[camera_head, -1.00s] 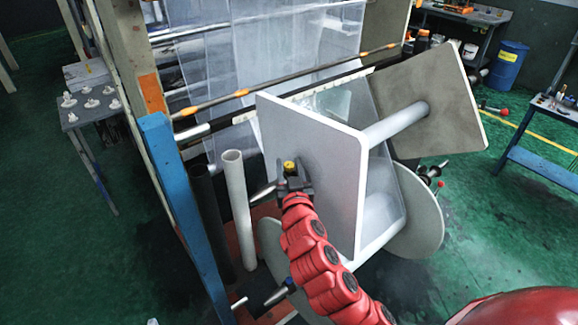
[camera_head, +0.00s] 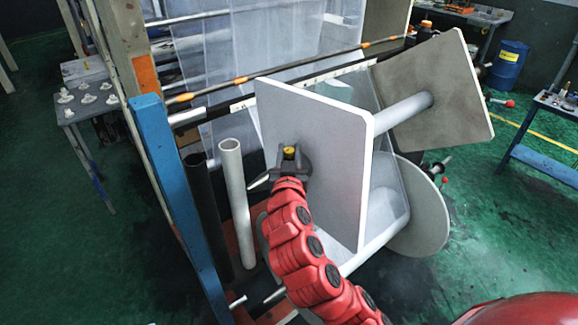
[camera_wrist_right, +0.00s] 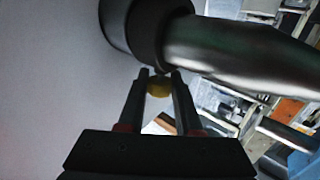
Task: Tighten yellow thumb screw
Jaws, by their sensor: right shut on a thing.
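The yellow thumb screw (camera_head: 289,150) sits on a dark collar (camera_head: 300,167) against the face of the large grey plate (camera_head: 325,150). A pointed metal shaft end (camera_head: 259,182) sticks out to the left of the collar. My right gripper (camera_head: 288,157) is at the collar, with the red arm coming up from below. In the right wrist view, the yellow screw (camera_wrist_right: 159,88) shows between the two fingertips (camera_wrist_right: 159,80). The gripper is shut on it. The fingers partly hide the screw's sides. My left gripper is in neither view.
A white tube (camera_head: 235,200) and a black tube (camera_head: 205,205) stand left of my right arm. A second tilted plate (camera_head: 440,95) stands to the right. Green floor (camera_head: 500,250) is open at the right.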

